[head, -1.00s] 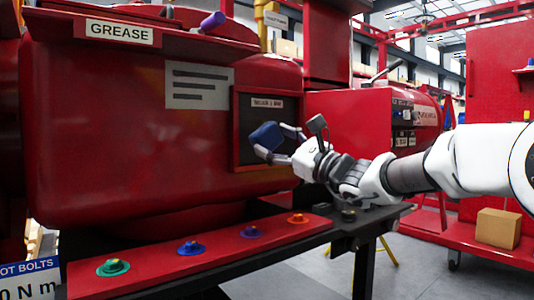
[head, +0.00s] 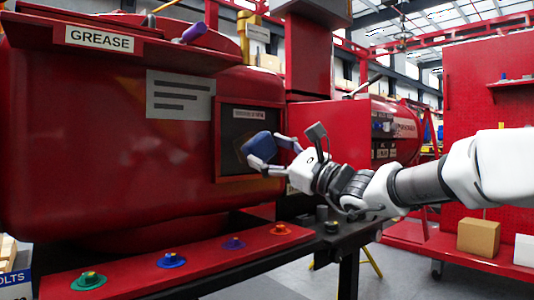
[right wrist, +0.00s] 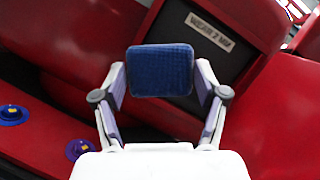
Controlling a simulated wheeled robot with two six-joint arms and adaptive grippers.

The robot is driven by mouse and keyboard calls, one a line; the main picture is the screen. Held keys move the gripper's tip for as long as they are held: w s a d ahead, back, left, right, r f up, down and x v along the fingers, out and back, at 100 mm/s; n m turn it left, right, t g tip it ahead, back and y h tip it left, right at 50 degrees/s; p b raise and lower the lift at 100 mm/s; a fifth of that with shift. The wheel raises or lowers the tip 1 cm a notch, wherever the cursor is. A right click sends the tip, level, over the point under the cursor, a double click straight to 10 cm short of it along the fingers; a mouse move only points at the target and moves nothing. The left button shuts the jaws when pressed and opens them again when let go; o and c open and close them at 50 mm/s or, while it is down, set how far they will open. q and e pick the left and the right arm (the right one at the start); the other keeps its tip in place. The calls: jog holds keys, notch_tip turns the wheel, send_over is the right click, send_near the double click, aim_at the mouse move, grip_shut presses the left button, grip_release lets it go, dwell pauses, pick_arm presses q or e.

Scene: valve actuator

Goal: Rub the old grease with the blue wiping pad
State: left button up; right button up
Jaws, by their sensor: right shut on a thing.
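The blue wiping pad (head: 261,146) is held between the fingertips of my right gripper (head: 275,152). The pad is in front of the dark, red-framed panel (head: 233,128) on the big red housing. In the right wrist view, the pad (right wrist: 161,71) sits flat-faced between the two fingers of the right gripper (right wrist: 161,82), with the dark panel (right wrist: 185,42) behind it. I cannot tell whether the pad touches the panel. No separate grease smear stands out on the dark surface; the pad and fingers hide part of it. My left gripper is not in view.
A purple-tipped handle (head: 195,32) sits beside the GREASE sign (head: 99,39) above the housing. Below, a red rail (head: 205,259) carries several coloured knobs, including a green one (head: 88,281). A cardboard box (head: 478,238) stands at the right. Open floor lies between.

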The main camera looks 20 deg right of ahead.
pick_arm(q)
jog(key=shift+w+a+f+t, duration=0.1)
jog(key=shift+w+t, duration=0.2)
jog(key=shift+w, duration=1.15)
pick_arm(e)
jog(key=shift+w+a, duration=0.1)
jog(key=shift+w, duration=0.2)
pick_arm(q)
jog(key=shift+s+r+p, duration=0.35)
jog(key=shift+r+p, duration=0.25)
pick_arm(e)
jog(key=w+a, duration=0.2)
jog(key=w, duration=0.4)
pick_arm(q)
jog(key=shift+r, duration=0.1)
pick_arm(e)
jog(key=shift+w+a, duration=0.1)
jog(key=shift+a, duration=0.05)
